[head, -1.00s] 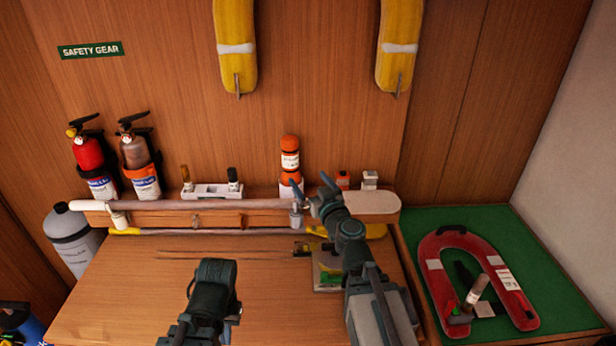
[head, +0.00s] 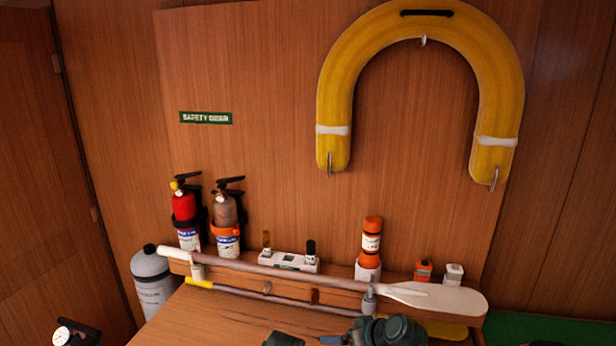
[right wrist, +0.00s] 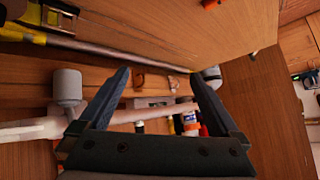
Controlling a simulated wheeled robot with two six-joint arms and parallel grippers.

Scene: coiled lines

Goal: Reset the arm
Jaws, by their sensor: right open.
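My right gripper (right wrist: 163,78) is open in the right wrist view, with its two dark fingers spread and nothing between them. Behind the fingers are the wooden shelf front and the pale shaft of a paddle (right wrist: 35,130). In the head view only the top of my right arm and a bluish finger of the right gripper (head: 331,340) show at the bottom edge. A dark part, seemingly of my left arm, shows beside it. My left gripper cannot be made out.
A paddle (head: 440,297) lies along the shelf. Two extinguishers (head: 184,213) (head: 226,218), an orange canister (head: 371,240) and small holders stand behind it. A grey cylinder (head: 152,280) stands at left. A yellow horseshoe buoy (head: 335,90) hangs on the wall. The tabletop (head: 215,315) looks clear at left.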

